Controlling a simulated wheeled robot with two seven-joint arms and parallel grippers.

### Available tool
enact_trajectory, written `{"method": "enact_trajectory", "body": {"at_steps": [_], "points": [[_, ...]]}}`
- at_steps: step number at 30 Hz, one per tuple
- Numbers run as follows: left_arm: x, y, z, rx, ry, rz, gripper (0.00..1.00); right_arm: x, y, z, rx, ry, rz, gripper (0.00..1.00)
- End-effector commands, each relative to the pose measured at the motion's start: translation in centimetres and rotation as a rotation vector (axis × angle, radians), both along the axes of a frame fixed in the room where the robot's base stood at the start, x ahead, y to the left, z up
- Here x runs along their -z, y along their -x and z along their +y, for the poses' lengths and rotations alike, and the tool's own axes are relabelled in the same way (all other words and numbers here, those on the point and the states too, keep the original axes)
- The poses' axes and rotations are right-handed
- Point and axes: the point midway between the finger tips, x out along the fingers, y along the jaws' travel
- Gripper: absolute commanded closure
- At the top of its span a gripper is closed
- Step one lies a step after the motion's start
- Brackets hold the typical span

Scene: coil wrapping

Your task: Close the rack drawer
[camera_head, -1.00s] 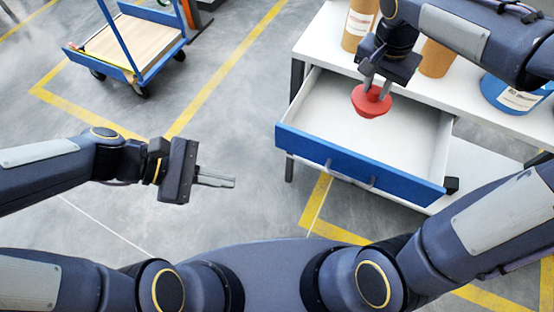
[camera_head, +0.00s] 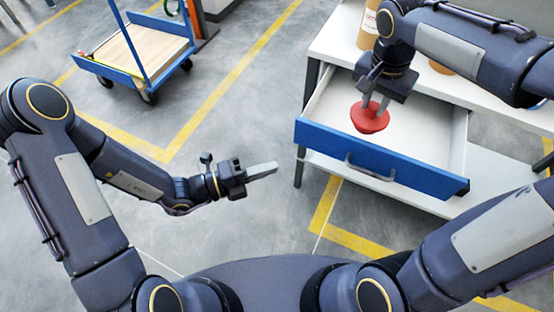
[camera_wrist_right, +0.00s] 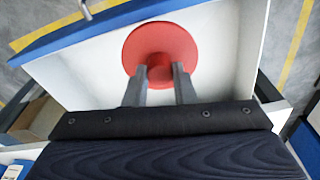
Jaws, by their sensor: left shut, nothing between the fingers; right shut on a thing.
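The rack drawer (camera_head: 380,158) has a blue front with a grey handle (camera_head: 369,168) and a white inside. It is pulled out of the white rack (camera_head: 339,38). My right gripper (camera_head: 373,103) is shut on a round red object (camera_head: 370,119) and holds it over the open drawer. The red object also shows between the fingers in the right wrist view (camera_wrist_right: 160,50), with the drawer's white floor behind it. My left gripper (camera_head: 274,169) is shut and empty, left of the drawer front and apart from it, pointing right.
Brown containers (camera_head: 370,30) stand on the rack top. A lower white shelf (camera_head: 410,196) is under the drawer. A blue cart (camera_head: 150,55) stands at the back left. Grey floor with yellow lines is clear between cart and rack.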

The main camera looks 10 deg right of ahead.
Motion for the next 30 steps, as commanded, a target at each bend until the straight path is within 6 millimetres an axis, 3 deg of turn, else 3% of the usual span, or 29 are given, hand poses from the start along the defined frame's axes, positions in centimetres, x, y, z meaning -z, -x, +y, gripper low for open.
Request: {"method": "enact_trajectory", "body": {"at_steps": [12, 19, 30], "points": [[0.0, -1.8, -8.6, 0.008, 0.000, -0.006, 1.00, 0.5, 0.0, 0.0, 0.000, 0.000, 0.000, 1.00], [-0.1, -4.7, -10.0, 0.003, -0.001, -0.007, 1.00, 0.5, 0.0, 0.0, 0.000, 0.000, 0.000, 1.00], [0.0, -5.3, -10.4, 0.003, -0.001, -0.005, 1.00, 0.5, 0.0, 0.0, 0.000, 0.000, 0.000, 1.00]]}}
